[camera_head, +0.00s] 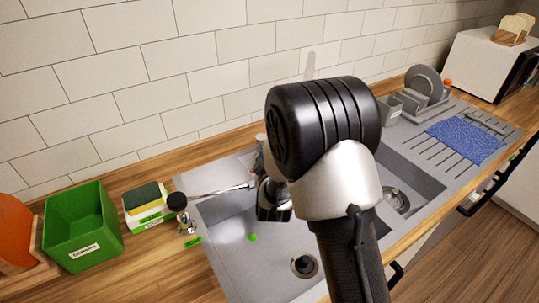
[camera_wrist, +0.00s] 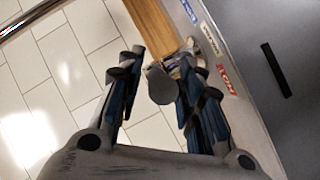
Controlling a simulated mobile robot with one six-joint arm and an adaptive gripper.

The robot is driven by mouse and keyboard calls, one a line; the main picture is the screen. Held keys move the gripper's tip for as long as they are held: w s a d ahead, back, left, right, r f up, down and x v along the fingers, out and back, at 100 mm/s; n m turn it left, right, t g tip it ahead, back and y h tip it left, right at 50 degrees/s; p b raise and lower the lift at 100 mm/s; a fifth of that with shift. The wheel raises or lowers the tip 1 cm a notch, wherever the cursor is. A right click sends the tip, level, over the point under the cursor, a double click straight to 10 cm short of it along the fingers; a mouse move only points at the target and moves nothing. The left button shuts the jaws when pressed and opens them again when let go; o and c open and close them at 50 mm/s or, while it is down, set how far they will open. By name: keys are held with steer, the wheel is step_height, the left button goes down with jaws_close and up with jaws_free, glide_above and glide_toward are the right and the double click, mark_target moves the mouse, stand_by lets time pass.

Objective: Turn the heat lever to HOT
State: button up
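In the wrist view, a grey rounded lever end (camera_wrist: 162,86) sits between the two spread fingers of my gripper (camera_wrist: 155,75). I cannot tell whether a finger touches it. A row of labels lies just beyond and to the right: a blue one (camera_wrist: 190,11), a white one (camera_wrist: 207,38) and a red HOT label (camera_wrist: 227,80). The lever end is on the left of this row, apart from the red label. In the head view my arm hides the lever and labels, and most of my gripper.
A grey sink (camera_head: 235,243) lies around and below my arm. On the left are a green bin (camera_head: 82,232), a sponge box (camera_head: 150,207) and a black-topped metal item (camera_head: 177,202). A dish rack (camera_head: 425,102) and blue cloth (camera_head: 465,142) are on the right. The tiled wall (camera_head: 130,100) stands behind.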

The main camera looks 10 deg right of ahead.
stand_by(0.3)
steer(key=v, duration=1.2)
